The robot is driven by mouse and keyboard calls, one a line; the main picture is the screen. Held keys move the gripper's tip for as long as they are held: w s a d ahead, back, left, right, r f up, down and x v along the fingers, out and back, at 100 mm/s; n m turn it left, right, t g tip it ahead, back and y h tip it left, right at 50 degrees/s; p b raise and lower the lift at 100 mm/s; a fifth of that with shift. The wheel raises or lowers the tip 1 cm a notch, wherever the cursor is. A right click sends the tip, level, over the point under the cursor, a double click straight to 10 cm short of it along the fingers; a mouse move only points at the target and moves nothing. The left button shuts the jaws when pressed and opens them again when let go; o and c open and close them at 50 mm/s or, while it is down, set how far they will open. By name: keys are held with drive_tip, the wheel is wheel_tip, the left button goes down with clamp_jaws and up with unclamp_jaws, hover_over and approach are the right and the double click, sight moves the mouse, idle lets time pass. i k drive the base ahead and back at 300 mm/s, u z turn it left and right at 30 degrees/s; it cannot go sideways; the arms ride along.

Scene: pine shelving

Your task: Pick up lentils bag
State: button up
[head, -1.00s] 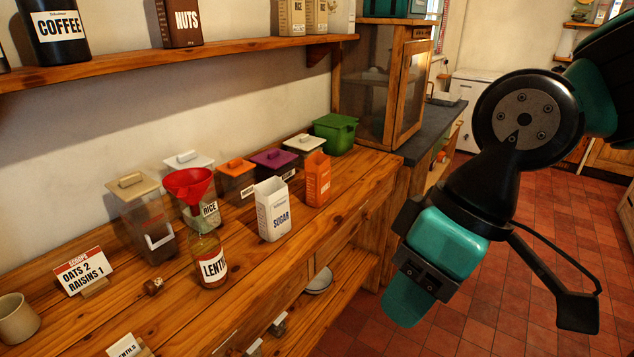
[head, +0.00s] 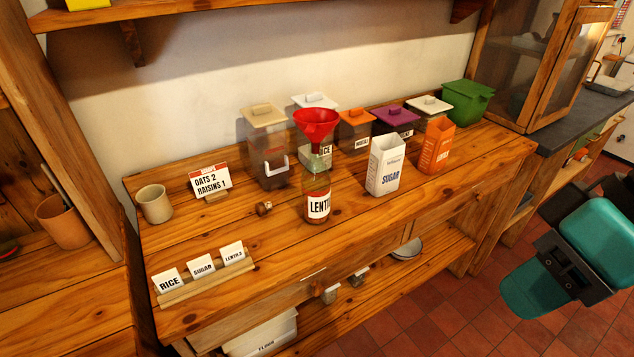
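An orange open-topped paper bag (head: 435,146) stands upright on the pine counter, right of a white SUGAR bag (head: 386,165). Its print is too small to read surely; it may be the lentils bag. A glass bottle (head: 317,203) labelled LENTI…, the label's end turned away, stands left of the sugar, with a red funnel (head: 316,124) in its mouth. My gripper (head: 535,292) is at the right edge, over the floor, apart from the counter and the bags. I see nothing in it, but its finger gap is hidden.
Lidded containers (head: 356,130) stand in a row behind the bags, with a green bin (head: 466,102) at the right end. A cork (head: 264,208), a sign (head: 209,180), a mug (head: 154,204) and a card holder (head: 206,280) are on the left. The counter's front middle is clear.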

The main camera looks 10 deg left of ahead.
sight(439, 136)
drive_tip(key=u, duration=0.05)
drive_tip(key=k, duration=0.5)
drive_tip(key=z, duration=1.25)
drive_tip(key=i, duration=1.55)
drive_tip(key=u, duration=0.95)
drive_tip(key=i, duration=0.5)
drive_tip(key=u, duration=0.5)
